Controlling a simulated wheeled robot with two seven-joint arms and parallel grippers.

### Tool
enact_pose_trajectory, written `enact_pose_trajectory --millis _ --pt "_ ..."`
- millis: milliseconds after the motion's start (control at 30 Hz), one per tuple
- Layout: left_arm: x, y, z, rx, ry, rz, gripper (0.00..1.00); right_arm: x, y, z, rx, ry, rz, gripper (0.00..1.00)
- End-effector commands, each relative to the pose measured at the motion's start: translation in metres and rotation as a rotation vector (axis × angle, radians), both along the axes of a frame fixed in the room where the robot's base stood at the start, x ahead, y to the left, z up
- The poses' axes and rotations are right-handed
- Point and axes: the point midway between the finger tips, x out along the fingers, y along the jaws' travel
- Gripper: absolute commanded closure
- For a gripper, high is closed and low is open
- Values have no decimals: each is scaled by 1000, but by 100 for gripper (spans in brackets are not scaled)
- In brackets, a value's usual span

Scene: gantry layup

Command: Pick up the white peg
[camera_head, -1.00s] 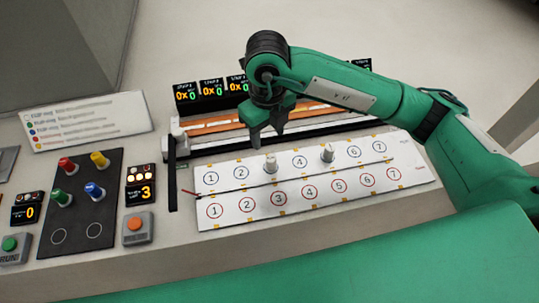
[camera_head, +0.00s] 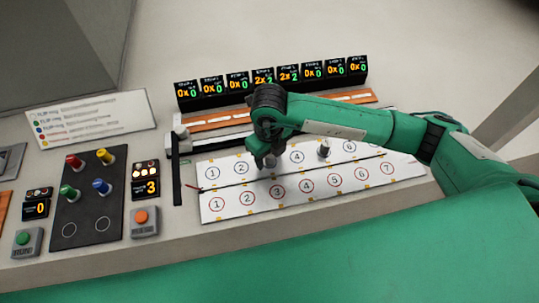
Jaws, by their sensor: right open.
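One peg (camera_head: 271,161) is at the third place, the other peg (camera_head: 323,149) at the fifth place. My right gripper (camera_head: 266,161) points down at the third-place peg, its jaws open. The fingers and wrist partly cover this peg; I cannot tell whether they touch it. My left gripper is not in view.
A dark panel (camera_head: 83,215) at the left holds red, yellow, green and blue pegs. An orange button box (camera_head: 144,221) stands beside it. A row of counter displays (camera_head: 263,80) lines the back, behind an orange rail (camera_head: 210,121). The lower board row is clear.

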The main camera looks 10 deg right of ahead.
Motion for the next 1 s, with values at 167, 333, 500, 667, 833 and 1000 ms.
enact_pose_trajectory --millis 167,333,500,667,833,1000 --pt "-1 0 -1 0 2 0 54 0 0 0 0 0 0 65" --pt "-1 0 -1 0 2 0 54 0 0 0 0 0 0 98" --pt "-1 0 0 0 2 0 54 0 0 1 0 0 -1 100" --pt "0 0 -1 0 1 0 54 1 0 3 0 -1 -1 100" --pt "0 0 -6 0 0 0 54 2 1 15 3 -3 -1 100" --pt "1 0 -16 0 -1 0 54 2 1 47 3 -6 0 100"
